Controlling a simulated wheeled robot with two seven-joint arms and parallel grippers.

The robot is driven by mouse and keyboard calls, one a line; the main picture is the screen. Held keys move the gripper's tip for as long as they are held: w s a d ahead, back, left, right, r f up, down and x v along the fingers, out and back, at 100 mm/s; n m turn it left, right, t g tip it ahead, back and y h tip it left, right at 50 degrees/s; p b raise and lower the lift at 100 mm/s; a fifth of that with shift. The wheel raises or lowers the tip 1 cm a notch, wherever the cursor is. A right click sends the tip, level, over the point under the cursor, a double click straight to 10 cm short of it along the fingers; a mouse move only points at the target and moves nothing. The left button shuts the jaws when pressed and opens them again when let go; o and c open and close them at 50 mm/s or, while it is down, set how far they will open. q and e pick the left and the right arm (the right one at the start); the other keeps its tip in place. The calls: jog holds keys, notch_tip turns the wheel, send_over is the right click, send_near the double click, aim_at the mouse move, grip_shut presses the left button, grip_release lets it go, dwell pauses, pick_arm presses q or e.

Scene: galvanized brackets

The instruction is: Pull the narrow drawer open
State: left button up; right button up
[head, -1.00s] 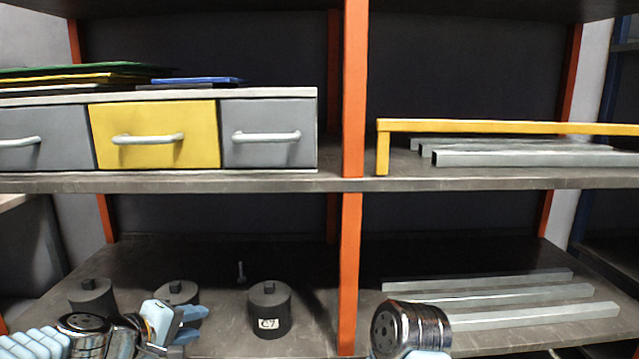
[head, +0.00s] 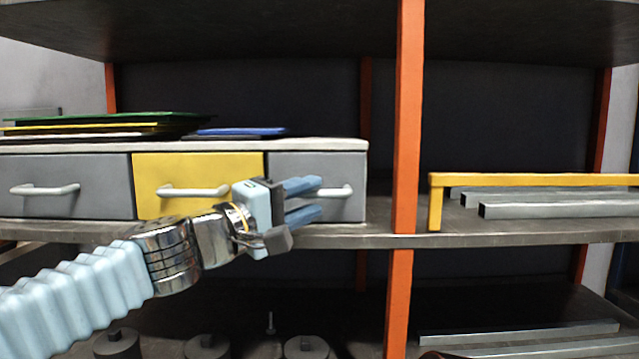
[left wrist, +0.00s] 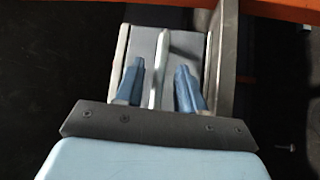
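The narrow drawer (head: 343,168) is the grey one at the right end of the cabinet in the head view. Its front looks flush with the cabinet, so it is closed. Its pale bar handle (head: 345,191) is partly hidden behind my left gripper (head: 318,198), whose blue fingers are open in front of the drawer. In the left wrist view the handle (left wrist: 160,70) runs lengthwise between the two spread fingers, with a gap on each side. The grey drawer front (left wrist: 143,45) shows behind them. My right gripper is out of view.
A yellow drawer (head: 200,172) and a wider grey drawer (head: 90,175) lie to the left. An orange upright (head: 408,150) stands right of the cabinet. The shelf edge (head: 345,240) runs below. Coloured sheets (head: 110,120) lie on the cabinet top.

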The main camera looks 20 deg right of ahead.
aim_at(316, 196)
pick_arm(q)
jog(key=shift+p+x, duration=0.35)
jog(key=shift+x, duration=1.25)
jog(key=shift+c, duration=0.4)
jog(key=shift+f, duration=0.1)
grip_shut()
